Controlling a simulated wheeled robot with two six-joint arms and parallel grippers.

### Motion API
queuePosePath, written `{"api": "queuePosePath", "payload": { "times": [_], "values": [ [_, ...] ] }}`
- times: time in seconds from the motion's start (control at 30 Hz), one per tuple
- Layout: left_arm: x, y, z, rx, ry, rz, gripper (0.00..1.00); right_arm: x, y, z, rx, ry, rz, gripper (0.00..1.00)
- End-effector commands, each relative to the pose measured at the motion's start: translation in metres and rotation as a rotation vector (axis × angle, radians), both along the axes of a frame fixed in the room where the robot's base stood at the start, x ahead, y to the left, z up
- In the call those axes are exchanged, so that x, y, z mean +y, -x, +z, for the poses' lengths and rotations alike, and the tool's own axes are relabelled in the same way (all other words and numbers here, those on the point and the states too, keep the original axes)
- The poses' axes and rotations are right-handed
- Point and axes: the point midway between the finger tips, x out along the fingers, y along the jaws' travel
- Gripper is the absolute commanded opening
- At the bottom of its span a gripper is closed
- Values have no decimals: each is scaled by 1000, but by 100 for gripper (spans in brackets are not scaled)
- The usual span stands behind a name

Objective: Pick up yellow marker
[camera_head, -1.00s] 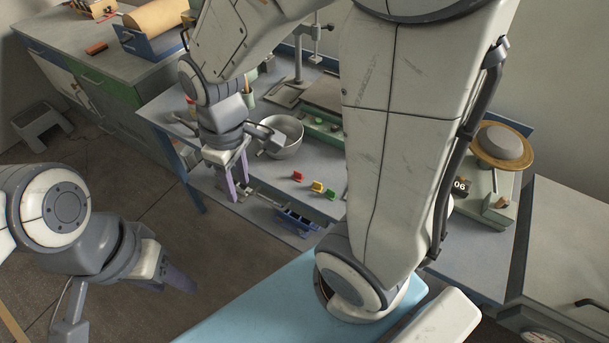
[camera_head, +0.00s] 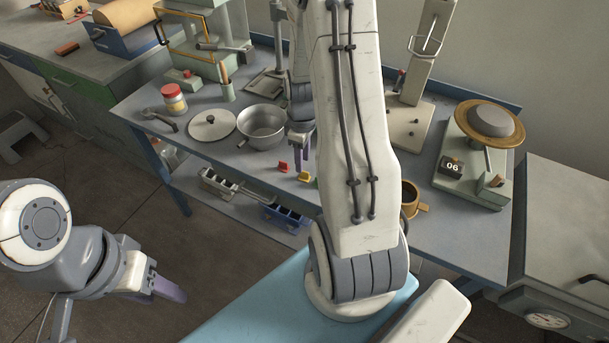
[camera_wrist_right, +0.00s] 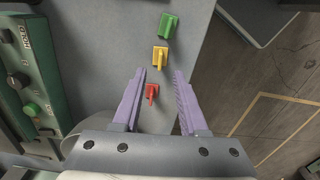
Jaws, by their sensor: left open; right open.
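The yellow marker (camera_head: 304,177) is a small piece standing near the bench's front edge, between the red marker (camera_head: 283,167) and a green marker mostly hidden by my right arm. In the right wrist view the yellow marker (camera_wrist_right: 159,56) lies just beyond the fingertips. The red marker (camera_wrist_right: 151,92) shows between the fingers, and the green marker (camera_wrist_right: 168,25) is farther out. My right gripper (camera_wrist_right: 161,72) is open and empty over the bench; its purple fingers (camera_head: 301,155) also show in the head view. My left gripper (camera_head: 170,291) is open and empty over the floor.
A metal pot (camera_head: 262,125), a round lid (camera_head: 212,124) and a red-capped jar (camera_head: 173,99) stand left of my right gripper. A brown mug (camera_head: 410,194) and a scale (camera_head: 478,160) are at right. Bench around the markers is clear.

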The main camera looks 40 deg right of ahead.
Motion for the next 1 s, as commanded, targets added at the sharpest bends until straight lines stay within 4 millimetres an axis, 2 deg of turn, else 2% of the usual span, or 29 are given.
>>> {"api": "queuePosePath", "payload": {
  "times": [0.33, 0.63, 0.67, 0.7, 0.77, 1.0],
  "values": [
    [0, 0, 7, 0, 0, 0, 50, -3, 5, -45, 3, -2, -1, 42],
    [0, 0, 7, 0, 0, 0, 50, -3, 5, -51, 0, 0, -1, 42],
    [0, 0, 7, 0, 0, 0, 50, -3, 5, -51, 0, 0, -1, 39],
    [0, 0, 7, 0, 0, 0, 50, -3, 5, -51, 0, 0, -1, 23],
    [0, 0, 7, 0, 0, 0, 50, -3, 5, -51, 0, -1, -1, 0],
    [0, 0, 7, 0, 0, 0, 50, -3, 5, -51, 0, -1, -1, 0]
  ]
}}
